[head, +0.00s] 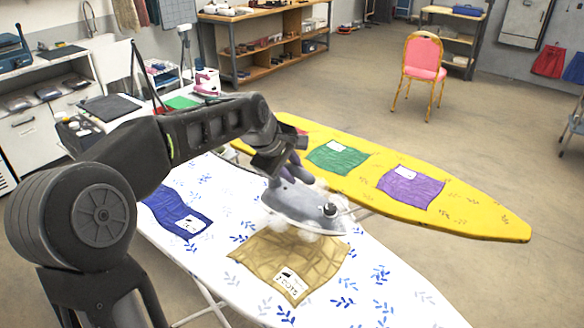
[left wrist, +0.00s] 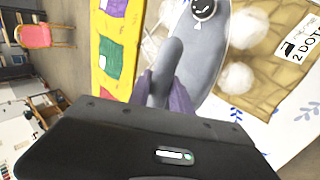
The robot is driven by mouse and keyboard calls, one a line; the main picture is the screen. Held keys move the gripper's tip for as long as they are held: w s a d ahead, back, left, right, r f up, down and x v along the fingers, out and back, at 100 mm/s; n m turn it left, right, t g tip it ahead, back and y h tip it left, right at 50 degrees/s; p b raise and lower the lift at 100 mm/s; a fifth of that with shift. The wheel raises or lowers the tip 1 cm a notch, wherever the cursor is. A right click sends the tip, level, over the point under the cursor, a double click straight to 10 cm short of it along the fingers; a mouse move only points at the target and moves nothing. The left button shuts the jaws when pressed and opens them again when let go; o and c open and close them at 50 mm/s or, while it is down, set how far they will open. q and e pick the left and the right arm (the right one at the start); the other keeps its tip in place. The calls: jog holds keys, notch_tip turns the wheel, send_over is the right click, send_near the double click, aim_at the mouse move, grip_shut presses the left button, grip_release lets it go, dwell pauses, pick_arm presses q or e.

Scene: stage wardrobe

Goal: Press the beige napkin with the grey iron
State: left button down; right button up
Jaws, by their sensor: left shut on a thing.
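The beige napkin (head: 290,262) lies on the white, leaf-patterned ironing board (head: 385,290). It is creased and bears a white label reading "2 DOTS"; it also shows in the left wrist view (left wrist: 268,70). The grey iron (head: 300,203) is over the napkin's far edge, with white puffs of steam around its sole. I cannot tell whether the sole touches the cloth. My left gripper (head: 285,168) is shut on the iron's handle, which shows between the purple-grey fingers in the left wrist view (left wrist: 165,75). My right gripper is not in view.
A blue napkin (head: 176,212) lies on the same board, to the left. Behind stands a yellow board (head: 480,215) with a green napkin (head: 338,158) and a purple napkin (head: 411,187). A pink chair (head: 424,60) stands on open floor at the back.

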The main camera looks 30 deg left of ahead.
pick_arm(q)
jog(key=shift+w+f+b, duration=0.1)
jog(key=shift+f+b, duration=0.25)
jog(key=shift+f, duration=0.25)
jog(key=shift+r, duration=0.1)
